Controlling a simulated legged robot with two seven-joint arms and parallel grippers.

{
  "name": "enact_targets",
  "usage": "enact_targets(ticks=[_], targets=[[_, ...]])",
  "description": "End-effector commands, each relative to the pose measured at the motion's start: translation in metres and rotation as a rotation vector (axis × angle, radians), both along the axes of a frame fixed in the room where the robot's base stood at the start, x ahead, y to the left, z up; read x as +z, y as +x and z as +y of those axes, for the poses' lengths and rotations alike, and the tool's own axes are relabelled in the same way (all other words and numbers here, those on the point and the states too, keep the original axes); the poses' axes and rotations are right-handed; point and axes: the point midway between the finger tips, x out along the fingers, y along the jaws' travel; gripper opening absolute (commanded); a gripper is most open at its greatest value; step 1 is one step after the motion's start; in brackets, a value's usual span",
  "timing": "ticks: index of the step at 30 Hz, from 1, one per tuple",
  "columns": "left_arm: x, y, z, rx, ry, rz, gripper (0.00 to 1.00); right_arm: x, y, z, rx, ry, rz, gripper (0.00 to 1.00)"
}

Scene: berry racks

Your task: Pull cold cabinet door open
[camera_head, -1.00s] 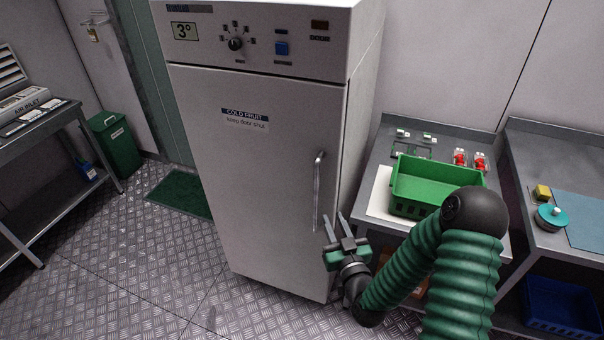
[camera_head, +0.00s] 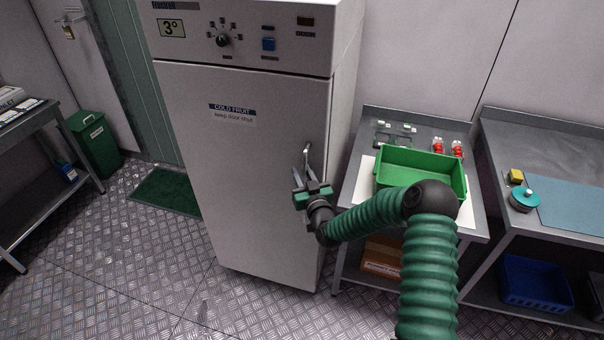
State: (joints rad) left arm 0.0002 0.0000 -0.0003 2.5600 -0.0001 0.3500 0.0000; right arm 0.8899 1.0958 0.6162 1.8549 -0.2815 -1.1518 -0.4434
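The cold cabinet (camera_head: 235,150) is a tall grey-white unit with a "COLD FRUIT" label on its door. The door looks shut. Its vertical metal handle (camera_head: 307,151) is near the door's right edge; only its upper part shows clearly. My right gripper (camera_head: 301,173) is at the handle, its fingers pointing up and overlapping the handle's lower part. I cannot tell whether the fingers are closed on the handle or only beside it. My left gripper is not in view.
A bench with a green crate (camera_head: 427,166) stands right of the cabinet. Farther right is another table (camera_head: 560,150) with a blue bin (camera_head: 535,283) below. A green bin (camera_head: 95,143) and a green mat (camera_head: 167,191) are at left. The metal floor before the door is clear.

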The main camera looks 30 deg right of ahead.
Motion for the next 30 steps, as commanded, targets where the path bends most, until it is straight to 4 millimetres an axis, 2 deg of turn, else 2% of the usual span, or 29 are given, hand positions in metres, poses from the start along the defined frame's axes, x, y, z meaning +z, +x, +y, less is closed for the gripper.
enact_targets(ticks=[2,8,30], targets=[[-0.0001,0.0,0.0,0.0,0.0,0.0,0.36,-0.0006,-0.0003,-0.0001,0.002,0.001,0.001,0.26],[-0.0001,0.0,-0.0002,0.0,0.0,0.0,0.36,-0.0007,-0.0006,0.0003,0.002,0.001,0.001,0.0],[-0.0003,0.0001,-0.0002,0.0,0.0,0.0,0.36,-0.0032,-0.0014,-0.0001,0.001,0.003,0.006,0.0]])
